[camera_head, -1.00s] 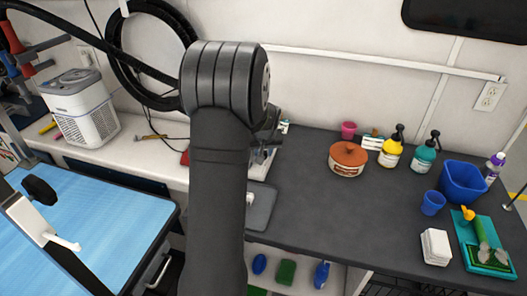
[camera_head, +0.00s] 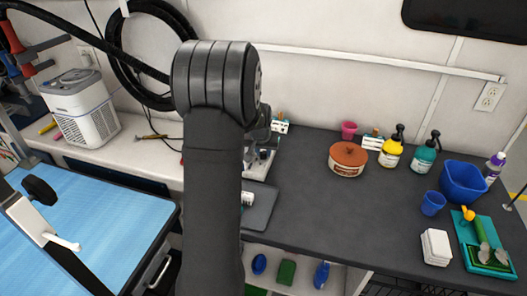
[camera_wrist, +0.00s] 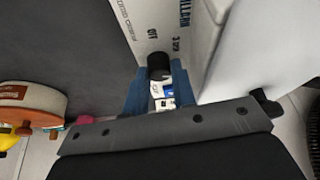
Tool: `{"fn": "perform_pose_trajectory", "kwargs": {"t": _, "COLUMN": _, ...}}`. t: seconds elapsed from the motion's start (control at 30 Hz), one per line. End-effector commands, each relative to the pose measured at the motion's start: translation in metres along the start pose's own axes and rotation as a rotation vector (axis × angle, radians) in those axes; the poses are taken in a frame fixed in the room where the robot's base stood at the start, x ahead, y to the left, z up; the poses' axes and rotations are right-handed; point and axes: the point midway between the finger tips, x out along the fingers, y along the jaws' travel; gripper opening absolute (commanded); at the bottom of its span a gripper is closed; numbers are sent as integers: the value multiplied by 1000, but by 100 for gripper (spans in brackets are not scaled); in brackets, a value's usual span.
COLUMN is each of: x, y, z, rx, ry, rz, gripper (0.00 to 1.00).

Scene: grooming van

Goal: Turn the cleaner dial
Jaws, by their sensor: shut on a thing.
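In the wrist view, a small black dial (camera_wrist: 159,66) stands out from a white panel with dark printed text (camera_wrist: 158,20). My gripper (camera_wrist: 160,76) has its blue fingers on either side of the dial and is shut on it. The dial's pointer or setting cannot be read. In the head view my arm hides the gripper and the dial. Only part of a grey and white device (camera_head: 262,160) shows at the arm's right edge, on the dark counter (camera_head: 300,205).
An orange-lidded jar (camera_head: 348,158) stands right of the device. Pump bottles (camera_head: 391,152), a blue tub (camera_head: 463,181) and a green tray (camera_head: 484,243) are farther right. A white louvred unit (camera_head: 84,108) stands at the left. The counter's middle is clear.

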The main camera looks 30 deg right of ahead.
Motion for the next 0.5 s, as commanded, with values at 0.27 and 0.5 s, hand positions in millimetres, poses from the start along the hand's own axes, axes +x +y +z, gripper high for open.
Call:
{"fn": "perform_pose_trajectory", "kwargs": {"t": 0.27, "x": 0, "y": -2, "z": 1, "rx": 142, "ry": -3, "rz": 60, "gripper": 1}}
{"fn": "perform_pose_trajectory", "kwargs": {"t": 0.5, "x": 0, "y": -2, "z": 0, "rx": 206, "ry": -2, "rz": 85, "gripper": 1}}
